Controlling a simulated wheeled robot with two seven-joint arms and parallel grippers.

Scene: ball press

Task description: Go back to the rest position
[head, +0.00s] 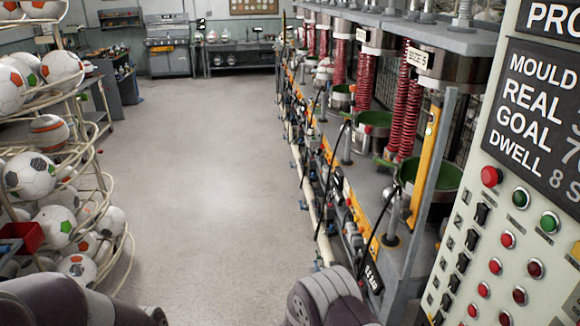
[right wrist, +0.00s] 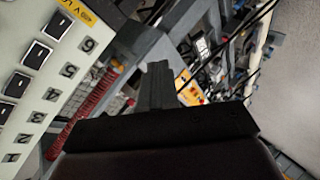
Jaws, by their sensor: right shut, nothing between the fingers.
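My right gripper (right wrist: 159,72) shows in the right wrist view as dark fingers pressed together, with nothing between them. Its fingers are in front of the machine row, to the right of the numbered switches. In the head view, part of my right arm shows at the bottom centre, but its gripper is out of frame. Part of my left arm shows at the bottom left; the left gripper is not in view.
A control panel (head: 468,215) with buttons and switches stands close on the right; it also fills the left of the right wrist view (right wrist: 15,103). Presses with red springs (head: 403,118) line the right. A ball rack (head: 103,205) stands left. The floor (head: 205,190) between is clear.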

